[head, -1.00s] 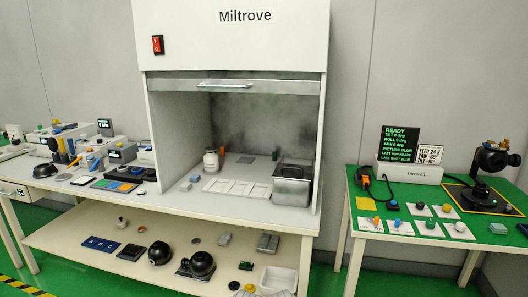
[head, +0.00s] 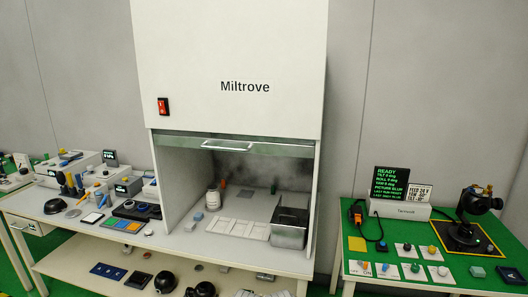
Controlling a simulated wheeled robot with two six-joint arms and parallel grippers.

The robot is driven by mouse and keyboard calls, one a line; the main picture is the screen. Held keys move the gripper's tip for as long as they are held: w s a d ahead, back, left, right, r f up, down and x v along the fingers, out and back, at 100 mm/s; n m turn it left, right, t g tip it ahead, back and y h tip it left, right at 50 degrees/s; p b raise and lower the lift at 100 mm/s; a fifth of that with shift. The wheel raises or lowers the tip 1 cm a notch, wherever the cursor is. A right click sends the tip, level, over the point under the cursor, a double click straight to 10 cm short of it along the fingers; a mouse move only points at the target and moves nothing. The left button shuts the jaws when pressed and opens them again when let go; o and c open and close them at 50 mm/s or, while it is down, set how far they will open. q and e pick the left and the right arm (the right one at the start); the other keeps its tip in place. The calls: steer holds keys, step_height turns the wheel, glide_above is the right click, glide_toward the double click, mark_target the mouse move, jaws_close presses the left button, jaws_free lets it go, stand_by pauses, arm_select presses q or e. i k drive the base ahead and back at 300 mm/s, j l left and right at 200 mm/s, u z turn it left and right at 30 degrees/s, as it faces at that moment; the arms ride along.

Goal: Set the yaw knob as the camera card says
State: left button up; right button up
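The gimbal camera (head: 478,203) is a black head on a dark stand, on a black plate with a yellow border at the right of the green table. The camera card (head: 418,193) is a white printed card; one line seems to begin with YAW, but its figures are too small to read surely. It stands on the white Temvolt unit (head: 402,211), beside a black screen (head: 391,188) with green text that starts with READY. Several coloured knobs sit on white cards at the table's front; I cannot tell which is the yaw knob. Neither gripper is in view.
The green table (head: 385,258) stands right of the white bench with the Miltrove hood (head: 236,75). A metal bin (head: 289,228) stands inside the hood's right side. An orange and black device (head: 356,213) with a cable and a yellow square (head: 357,243) lie at the green table's left.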

mark_target(415, 267)
steer(key=z, duration=1.25)
